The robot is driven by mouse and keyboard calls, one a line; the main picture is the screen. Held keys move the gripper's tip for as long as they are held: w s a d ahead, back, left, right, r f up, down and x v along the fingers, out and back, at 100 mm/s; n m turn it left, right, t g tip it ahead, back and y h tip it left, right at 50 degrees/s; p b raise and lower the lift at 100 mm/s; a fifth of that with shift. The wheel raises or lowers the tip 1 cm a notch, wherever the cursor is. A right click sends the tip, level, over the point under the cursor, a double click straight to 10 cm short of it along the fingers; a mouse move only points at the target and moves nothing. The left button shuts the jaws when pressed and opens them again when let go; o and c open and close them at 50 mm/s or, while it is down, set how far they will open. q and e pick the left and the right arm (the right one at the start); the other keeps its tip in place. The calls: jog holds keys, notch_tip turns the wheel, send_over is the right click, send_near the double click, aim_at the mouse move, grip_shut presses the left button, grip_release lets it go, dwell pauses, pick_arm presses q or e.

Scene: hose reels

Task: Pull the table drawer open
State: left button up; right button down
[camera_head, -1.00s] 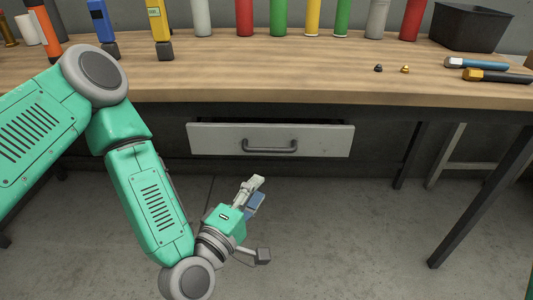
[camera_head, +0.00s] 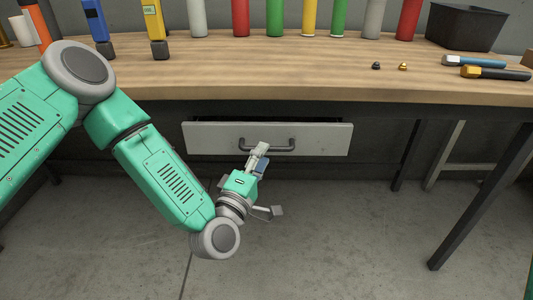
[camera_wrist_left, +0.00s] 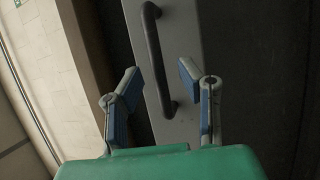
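The table drawer (camera_head: 225,137) has a pale grey front with a dark bar handle (camera_head: 284,149). It stands slightly out from under the wooden table top (camera_head: 300,85), with a dark gap above its front. My left gripper (camera_head: 261,158) is just in front of and below the handle, near its left end. In the left wrist view the drawer front (camera_wrist_left: 187,25) and handle (camera_wrist_left: 155,60) run lengthwise, and the handle's lower end lies between the two open, blue-padded fingers (camera_wrist_left: 155,95). No finger is seen closed on it. My right gripper is not in view.
Several coloured cylinders (camera_head: 275,18), a black bin (camera_head: 465,27) and two chisel-like tools (camera_head: 495,72) are on the table top. Two small nuts (camera_head: 403,67) lie near them. A dark table leg (camera_head: 485,200) stands at the right. The floor in front is clear.

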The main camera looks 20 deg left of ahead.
pick_arm(q)
jog(key=shift+x, duration=1.35)
grip_shut()
